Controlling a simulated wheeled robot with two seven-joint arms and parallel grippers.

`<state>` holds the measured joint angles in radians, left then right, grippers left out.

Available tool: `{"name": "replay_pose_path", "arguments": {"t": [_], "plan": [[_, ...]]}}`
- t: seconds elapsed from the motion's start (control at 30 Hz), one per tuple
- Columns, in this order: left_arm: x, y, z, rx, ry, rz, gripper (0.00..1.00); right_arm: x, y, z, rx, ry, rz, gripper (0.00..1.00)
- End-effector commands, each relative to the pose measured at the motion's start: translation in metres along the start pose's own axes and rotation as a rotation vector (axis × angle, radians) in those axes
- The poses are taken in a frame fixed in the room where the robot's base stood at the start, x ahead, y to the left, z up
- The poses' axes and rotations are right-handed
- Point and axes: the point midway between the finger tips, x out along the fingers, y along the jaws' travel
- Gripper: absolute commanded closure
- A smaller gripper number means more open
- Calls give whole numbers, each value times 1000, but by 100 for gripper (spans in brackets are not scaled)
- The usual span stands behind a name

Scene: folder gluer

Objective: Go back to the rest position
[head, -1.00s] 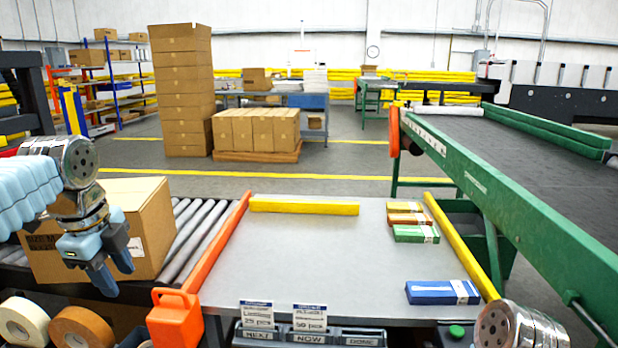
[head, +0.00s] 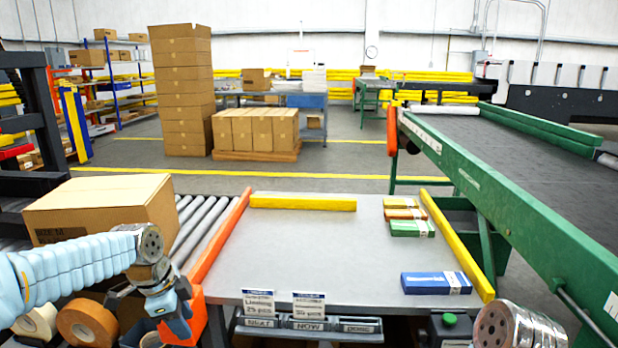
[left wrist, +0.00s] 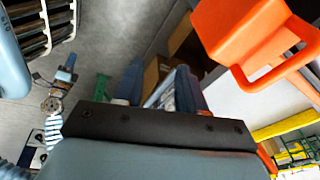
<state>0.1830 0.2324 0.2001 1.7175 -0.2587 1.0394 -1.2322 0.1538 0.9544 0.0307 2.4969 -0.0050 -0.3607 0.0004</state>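My left gripper (head: 180,322) hangs low at the left of the head view, in front of the orange holder. Its fingers (left wrist: 158,90) are apart in the left wrist view, with nothing seen held between them. Of my right arm, only a metal joint shows at the bottom right of the head view. My right gripper (left wrist: 66,74) appears small at the left of the left wrist view; its finger opening is too small to judge.
A brown carton (head: 105,207) sits on the roller conveyor (head: 196,232) at left. The orange holder (head: 196,318) also shows close in the left wrist view (left wrist: 240,35). Colored packs, including a blue one (head: 436,283), lie on the grey table (head: 310,245). A green-framed conveyor (head: 500,205) stands at right.

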Motion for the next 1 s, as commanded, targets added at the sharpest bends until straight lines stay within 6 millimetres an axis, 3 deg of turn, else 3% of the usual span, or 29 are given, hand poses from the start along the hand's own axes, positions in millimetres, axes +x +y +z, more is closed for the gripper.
{"name": "replay_pose_path", "arguments": {"t": [0.17,0.3,0.43,0.5,0.6,0.7,1.0], "plan": [[122,30,-23,-276,75,82,60,0,0,0,0,0,0,100],[227,94,-38,-628,115,167,60,0,0,0,0,0,0,100],[297,171,-40,-981,101,231,60,0,0,0,0,0,0,100],[319,210,-36,-1149,77,251,60,0,0,0,0,0,0,100],[336,252,-30,-1334,42,260,60,0,0,0,0,0,0,100],[342,276,-24,-1444,22,256,60,0,0,0,0,0,0,100],[344,283,-22,-1490,17,250,60,0,0,0,0,0,0,100]]}}
